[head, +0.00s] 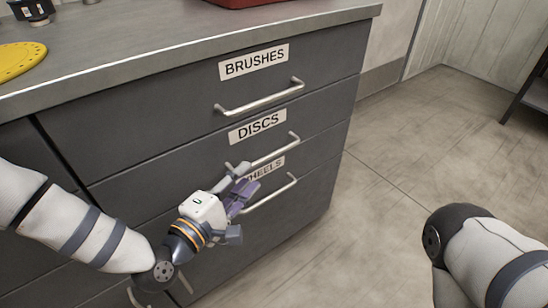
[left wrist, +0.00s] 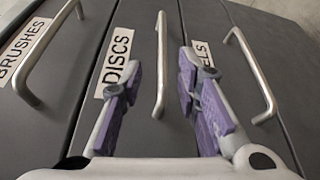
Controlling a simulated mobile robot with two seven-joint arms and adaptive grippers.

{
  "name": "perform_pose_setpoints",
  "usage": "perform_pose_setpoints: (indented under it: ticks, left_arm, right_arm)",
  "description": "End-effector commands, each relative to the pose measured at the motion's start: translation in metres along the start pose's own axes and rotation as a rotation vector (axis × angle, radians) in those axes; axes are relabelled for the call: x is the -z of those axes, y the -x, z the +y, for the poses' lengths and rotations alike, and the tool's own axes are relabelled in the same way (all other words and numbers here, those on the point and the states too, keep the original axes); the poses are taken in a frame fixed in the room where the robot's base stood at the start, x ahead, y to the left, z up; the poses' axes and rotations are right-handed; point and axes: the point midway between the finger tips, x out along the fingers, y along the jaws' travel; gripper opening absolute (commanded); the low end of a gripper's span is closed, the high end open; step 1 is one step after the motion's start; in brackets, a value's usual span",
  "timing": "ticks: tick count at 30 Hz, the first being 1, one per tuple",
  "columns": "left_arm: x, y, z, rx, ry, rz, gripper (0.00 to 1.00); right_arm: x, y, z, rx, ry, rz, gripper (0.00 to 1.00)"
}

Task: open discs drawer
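The discs drawer (head: 322,113) is the middle grey front in the cabinet's right column, with a white DISCS label (head: 257,127). It looks closed, flush with its neighbours. Its silver bar handle (head: 277,150) also shows in the left wrist view (left wrist: 161,62). My left gripper (head: 243,180) is in front of the drawers, by the left end of this handle. In the left wrist view its purple-padded fingers (left wrist: 160,78) are apart, and the handle appears between them. Whether they touch it I cannot tell. My right arm shows at the lower right, its gripper out of view.
The brushes drawer (head: 200,100) above and the wheels drawer (head: 310,175) below have similar handles (head: 260,97) and look closed. The counter (head: 130,45) holds a yellow disc (head: 20,60) and a red object (head: 243,3). Open floor (head: 420,150) lies to the right.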

Motion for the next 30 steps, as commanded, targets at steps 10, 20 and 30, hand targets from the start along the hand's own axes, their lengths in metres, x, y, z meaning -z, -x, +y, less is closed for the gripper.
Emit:
perform_pose_setpoints:
  ticks: [10,20,30]
  left_arm:
    - [0.000,-0.080,-0.008,0.007,0.000,-0.001,0.30]
    - [-0.001,-0.094,-0.003,0.006,0.000,0.000,0.30]
    - [-0.001,-0.094,-0.003,0.006,-0.001,0.000,0.00]
  right_arm:
    - [0.009,-0.038,0.000,-0.002,-0.001,-0.047,0.60]
    - [0.010,-0.041,0.000,-0.002,-0.001,-0.052,0.60]
    - [0.010,-0.041,0.000,-0.002,-0.001,-0.051,0.60]
